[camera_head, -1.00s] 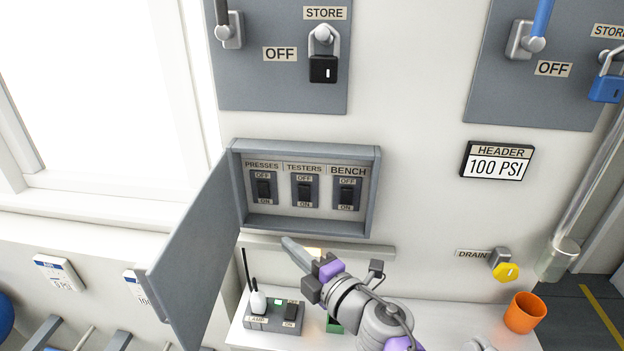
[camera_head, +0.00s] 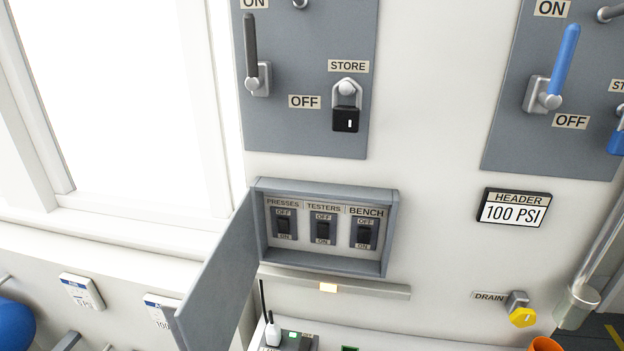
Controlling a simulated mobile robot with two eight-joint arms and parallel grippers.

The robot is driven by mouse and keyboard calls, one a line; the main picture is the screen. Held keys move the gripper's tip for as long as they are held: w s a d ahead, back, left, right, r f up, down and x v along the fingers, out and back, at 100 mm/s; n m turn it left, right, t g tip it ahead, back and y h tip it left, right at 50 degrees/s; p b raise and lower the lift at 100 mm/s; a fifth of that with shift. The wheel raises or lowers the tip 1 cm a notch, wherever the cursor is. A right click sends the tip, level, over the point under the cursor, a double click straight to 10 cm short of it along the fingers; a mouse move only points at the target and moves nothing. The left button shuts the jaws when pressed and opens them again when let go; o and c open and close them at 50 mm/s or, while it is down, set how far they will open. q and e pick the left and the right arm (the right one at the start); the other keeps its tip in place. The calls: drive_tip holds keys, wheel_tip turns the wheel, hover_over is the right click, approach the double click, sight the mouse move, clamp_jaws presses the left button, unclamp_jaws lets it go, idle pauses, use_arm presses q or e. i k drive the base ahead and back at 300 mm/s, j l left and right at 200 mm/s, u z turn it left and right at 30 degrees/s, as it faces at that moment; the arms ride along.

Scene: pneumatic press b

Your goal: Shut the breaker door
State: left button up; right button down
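The breaker door (camera_head: 222,278) is a grey flat panel hinged at the left side of the breaker box (camera_head: 391,232). It stands open, swung out toward me and to the left. Inside the box are three black switches labelled PRESSES (camera_head: 284,224), TESTERS (camera_head: 323,229) and BENCH (camera_head: 364,233). Neither of my grippers shows in the view now.
A grey panel with a lever (camera_head: 251,55) and a black padlock (camera_head: 346,119) is above the box. A ledge with a small lit patch (camera_head: 328,287) runs just below it. The HEADER gauge (camera_head: 514,208) and yellow DRAIN knob (camera_head: 522,316) are at right.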

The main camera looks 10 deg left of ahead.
sight(208, 318)
drive_tip(key=k+j+z, duration=0.15)
drive_tip(key=j, duration=0.35)
drive_tip(key=k+j+z, duration=0.15)
drive_tip(key=k+j, duration=0.15)
drive_tip(key=j, duration=0.15)
drive_tip(key=k+j+z, duration=0.15)
drive_tip(key=j, duration=0.25)
drive_tip(key=k+j+z, duration=0.1)
drive_tip(key=k+j, duration=0.25)
